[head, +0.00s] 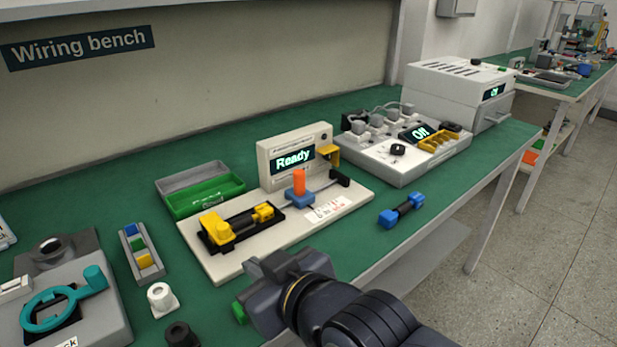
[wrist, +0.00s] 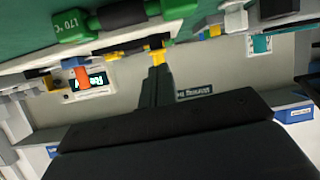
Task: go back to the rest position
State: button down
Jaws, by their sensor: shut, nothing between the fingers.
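My gripper (head: 268,272) is over the front edge of the green bench in the head view, in front of the cream test station. In the wrist view its dark fingers (wrist: 157,72) are together, with nothing between them. A green-ended bar marked 170 °C (wrist: 128,18) shows at the top of the wrist view, apart from the fingers. In the head view only a green end (head: 240,312) shows beside my gripper; my arm hides the rest.
The station (head: 222,268) carries a "Ready" display (head: 293,159) and yellow clamp (head: 217,230). A blue-ended bar (head: 401,210) lies right of it. A green tray (head: 205,196), white spool (head: 162,299) and teal-handled fixture (head: 60,306) are leftward. A power unit (head: 410,145) stands behind right. Floor is clear at right.

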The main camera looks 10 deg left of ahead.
jog(key=shift+r, duration=0.1)
jog(key=w+a, duration=0.1)
jog(key=a, duration=0.1)
jog(key=w+a+r+b, duration=0.1)
jog(key=w+a, duration=0.1)
jog(key=w+a+r+b, duration=0.1)
jog(key=w+a, duration=0.1)
jog(key=a, duration=0.1)
jog(key=shift+w+r, duration=0.1)
jog(key=shift+w, duration=0.15)
jog(key=shift+w+a+f+b, duration=0.15)
jog(key=shift+f+b, duration=0.25)
jog(key=shift+f, duration=0.25)
jog(key=shift+f, duration=0.1)
